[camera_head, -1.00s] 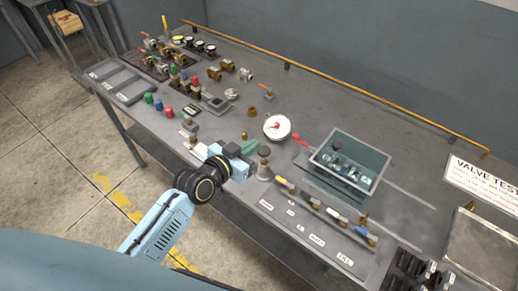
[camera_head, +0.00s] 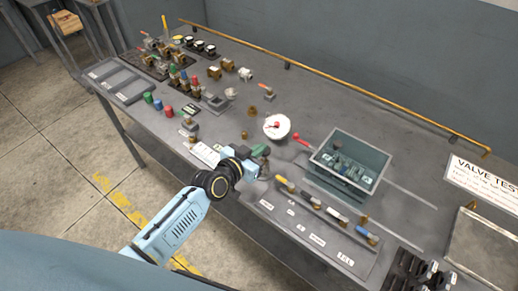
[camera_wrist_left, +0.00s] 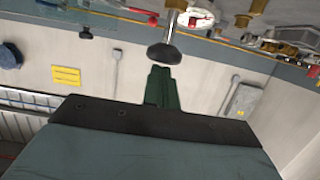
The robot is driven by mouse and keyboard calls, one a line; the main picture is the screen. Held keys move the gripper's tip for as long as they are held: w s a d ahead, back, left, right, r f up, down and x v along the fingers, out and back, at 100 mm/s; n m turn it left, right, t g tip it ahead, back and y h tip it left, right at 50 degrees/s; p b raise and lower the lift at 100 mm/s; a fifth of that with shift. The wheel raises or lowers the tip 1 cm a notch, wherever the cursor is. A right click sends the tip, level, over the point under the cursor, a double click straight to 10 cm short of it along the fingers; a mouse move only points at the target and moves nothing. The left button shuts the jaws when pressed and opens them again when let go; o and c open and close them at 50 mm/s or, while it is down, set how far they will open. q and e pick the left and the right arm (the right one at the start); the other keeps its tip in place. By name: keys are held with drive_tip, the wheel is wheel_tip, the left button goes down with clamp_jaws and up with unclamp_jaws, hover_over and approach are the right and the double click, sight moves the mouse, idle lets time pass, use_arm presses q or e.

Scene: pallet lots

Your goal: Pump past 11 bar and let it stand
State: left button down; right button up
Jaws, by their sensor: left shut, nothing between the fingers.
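The white round gauge (camera_head: 277,127) with a red mark stands mid-bench; its reading is too small to tell. The pump (camera_head: 264,171) appears to be the small brass-based post at the bench's front edge, its top mostly hidden by my gripper in the head view. In the left wrist view its dark knob (camera_wrist_left: 165,53) sits on a pale metal stem. My left gripper (camera_head: 260,151) has green fingers, shut and empty, at the knob. In the left wrist view the fingers (camera_wrist_left: 163,85) point at the knob; I cannot tell whether they touch it. My right gripper is not in view.
A red-handled lever (camera_head: 303,139) lies right of the gauge. A grey open tank (camera_head: 318,158) with small parts stands further right. A row of colored-handled valves (camera_head: 331,214) lines the front edge. Fittings crowd the back left. A yellow rail (camera_head: 340,80) runs along the back.

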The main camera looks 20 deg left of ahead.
use_arm(q)
wheel_tip(320, 180, down, 4)
drive_tip(key=b, duration=0.2)
drive_tip(key=shift+s+r+b, duration=0.1)
drive_tip(key=shift+r+b, duration=0.05)
drive_tip(key=shift+b, duration=0.2)
drive_tip(key=s+a+r+p, duration=0.3)
drive_tip(key=s+r+p, duration=0.1)
drive_tip(key=s+r, duration=0.3)
drive_tip(key=shift+s, duration=0.95)
drive_tip(key=shift+a, duration=0.1)
idle(0.5)
